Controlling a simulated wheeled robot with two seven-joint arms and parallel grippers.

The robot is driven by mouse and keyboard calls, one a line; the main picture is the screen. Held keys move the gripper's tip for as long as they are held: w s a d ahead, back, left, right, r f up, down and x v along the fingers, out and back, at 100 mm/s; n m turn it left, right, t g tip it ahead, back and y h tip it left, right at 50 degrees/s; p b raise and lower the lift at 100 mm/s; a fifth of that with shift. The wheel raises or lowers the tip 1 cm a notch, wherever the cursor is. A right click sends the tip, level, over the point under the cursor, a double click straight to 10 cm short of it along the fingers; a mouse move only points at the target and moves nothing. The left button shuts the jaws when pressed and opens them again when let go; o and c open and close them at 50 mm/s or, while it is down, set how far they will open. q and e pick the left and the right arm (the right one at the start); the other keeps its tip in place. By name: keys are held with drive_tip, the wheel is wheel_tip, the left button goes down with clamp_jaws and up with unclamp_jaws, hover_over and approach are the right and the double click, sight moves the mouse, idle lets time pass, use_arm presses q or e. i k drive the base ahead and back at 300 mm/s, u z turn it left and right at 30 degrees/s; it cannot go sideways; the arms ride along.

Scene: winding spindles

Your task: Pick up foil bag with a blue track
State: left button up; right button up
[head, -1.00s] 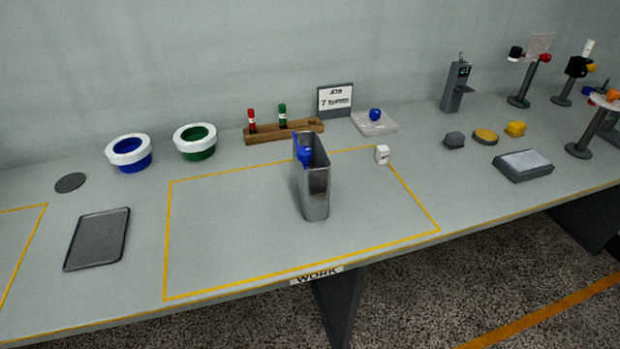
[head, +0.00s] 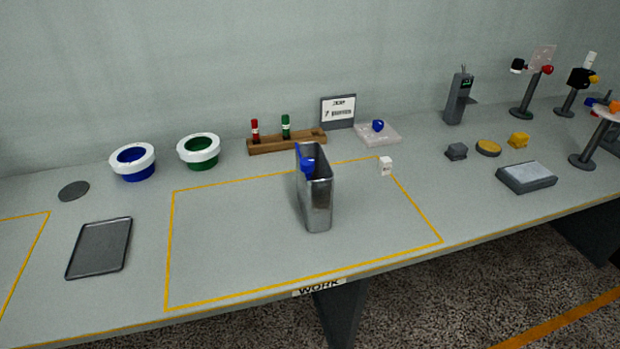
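The foil bag (head: 319,205) is a shiny silver, upright, open-topped pouch. It stands inside the yellow-outlined work area on the grey bench. A blue track (head: 308,165) shows along its upper left edge with a blue slider-like piece. Neither of my grippers is in the head view, and nothing touches the bag.
A small white block (head: 386,166) stands behind the bag to the right. A wooden rack (head: 288,143) with a red and a green marker is behind it. Blue (head: 133,162) and green (head: 199,151) ringed bowls and a dark tray (head: 99,247) are left. The bench around the bag is clear.

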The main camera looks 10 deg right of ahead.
sight(315, 194)
drive_tip(key=k, duration=1.3)
drive_tip(key=z, duration=0.65)
drive_tip(key=i, duration=1.7)
drive_tip(key=u, duration=0.6)
drive_tip(key=k, duration=0.5)
drive_tip(key=i, duration=0.6)
drive_tip(key=u, duration=0.1)
